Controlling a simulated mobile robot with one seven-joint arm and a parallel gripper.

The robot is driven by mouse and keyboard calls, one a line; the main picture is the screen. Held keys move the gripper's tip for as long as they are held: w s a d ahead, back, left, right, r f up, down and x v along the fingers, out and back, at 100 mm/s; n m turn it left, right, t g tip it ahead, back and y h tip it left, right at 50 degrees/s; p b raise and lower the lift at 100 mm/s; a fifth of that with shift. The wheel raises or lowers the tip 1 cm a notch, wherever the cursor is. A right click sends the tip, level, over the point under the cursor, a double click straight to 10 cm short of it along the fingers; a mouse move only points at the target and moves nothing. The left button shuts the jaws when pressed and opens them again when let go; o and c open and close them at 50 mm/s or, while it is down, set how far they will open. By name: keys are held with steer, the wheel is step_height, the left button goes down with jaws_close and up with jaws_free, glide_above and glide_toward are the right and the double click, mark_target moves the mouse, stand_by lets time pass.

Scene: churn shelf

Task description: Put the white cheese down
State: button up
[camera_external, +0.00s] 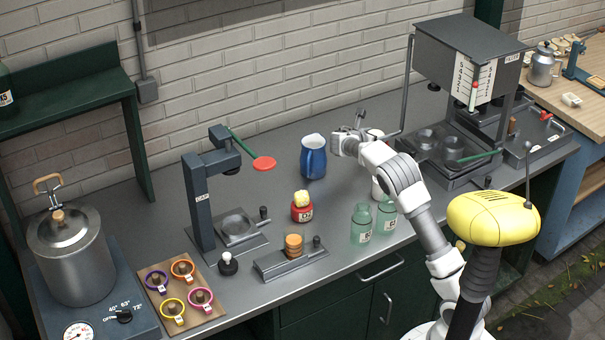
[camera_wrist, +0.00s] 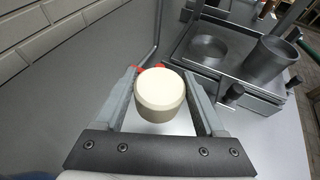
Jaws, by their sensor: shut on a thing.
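The white cheese (camera_wrist: 160,97) is a short, pale cream cylinder. In the wrist view it sits between the two grey fingers of my gripper (camera_wrist: 161,72), which is shut on it. The grey counter shows below and around it. In the external view my gripper (camera_external: 362,128) is above the back of the counter, right of the blue jug. My wrist hides most of the cheese there, and the height above the counter is hard to tell.
The blue jug (camera_external: 313,157) stands left of my gripper. Green glass jars (camera_external: 361,223) and a red jar (camera_external: 302,207) stand nearer the front. The counter (camera_external: 270,125) behind the jug is bare.

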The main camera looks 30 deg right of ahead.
mark_target(376, 133)
step_height(376, 133, up, 8)
steer(key=shift+f, duration=0.2)
steer(key=w+a+n+t+y+p, duration=0.25)
steer(key=a+n+t+y, duration=0.35)
steer(key=a, duration=2.3)
steer(key=shift+n+h, duration=0.3)
steer(key=shift+h, duration=0.2)
steer(key=w+a+f, duration=0.1)
steer(key=a+f, duration=0.2)
steer(key=f, duration=0.1)
steer(key=w+a+f+b, duration=0.1)
steer(key=a+f, duration=0.2)
steer(key=f, duration=0.1)
steer(key=w+a+f, duration=0.1)
steer(key=a+f, duration=0.2)
steer(key=a, duration=0.1)
steer(key=shift+w+f, duration=0.2)
steer(key=shift+f, duration=0.2)
steer(key=shift+w+a+f+b, duration=0.15)
steer(key=shift+a+f+b, duration=0.15)
steer(key=shift+a, duration=0.25)
steer(key=shift+f+b, duration=0.6)
steer(key=shift+f, duration=1.35)
steer(key=shift+f, duration=0.1)
